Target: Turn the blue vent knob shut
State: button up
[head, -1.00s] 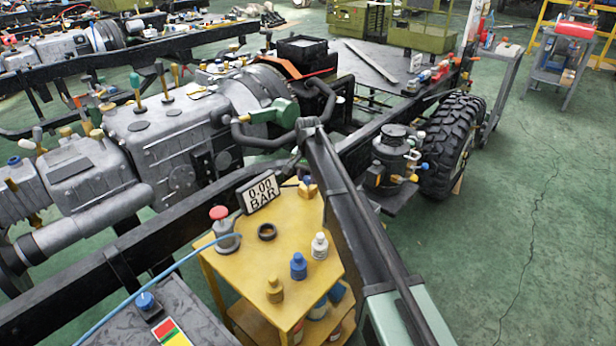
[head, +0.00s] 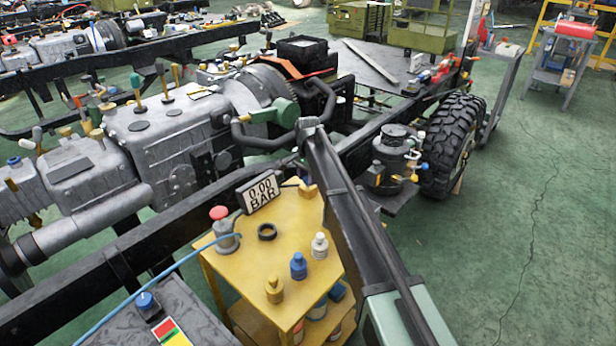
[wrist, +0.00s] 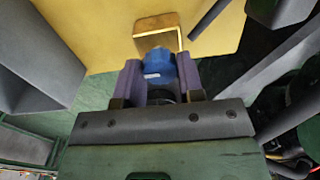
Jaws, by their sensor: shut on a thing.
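The blue vent knob (wrist: 156,66) shows in the wrist view, with a small pale mark on its side and a brass plate (wrist: 157,23) just beyond it. My gripper (wrist: 160,76) has its two purple fingers on either side of the knob and is shut on it. In the head view a brass block (head: 307,188) sits at the far corner of the yellow cart (head: 225,262). The knob and my fingertips cannot be made out there, behind my arm. I cannot tell how far the knob is turned.
Another blue-topped fitting (head: 146,301) is on a dark surface at lower left. A chassis rail (head: 90,290) runs behind the cart.

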jog(key=o, duration=0.9)
notch_tip(320, 180, up, 11)
jog(key=p, duration=1.1)
jog(key=s+d+r+n+p, duration=0.1)
jog(key=s+d+n, duration=0.1)
jog(key=s+d, duration=0.6)
jog(key=s+d+r+n+p, duration=0.1)
jog(key=s+d+n, duration=0.2)
jog(key=s+d, duration=0.5)
jog(key=s+d+r+n+p, duration=0.2)
jog(key=s+d, duration=0.6)
jog(key=s, duration=1.2)
jog(key=shift+s, duration=0.15)
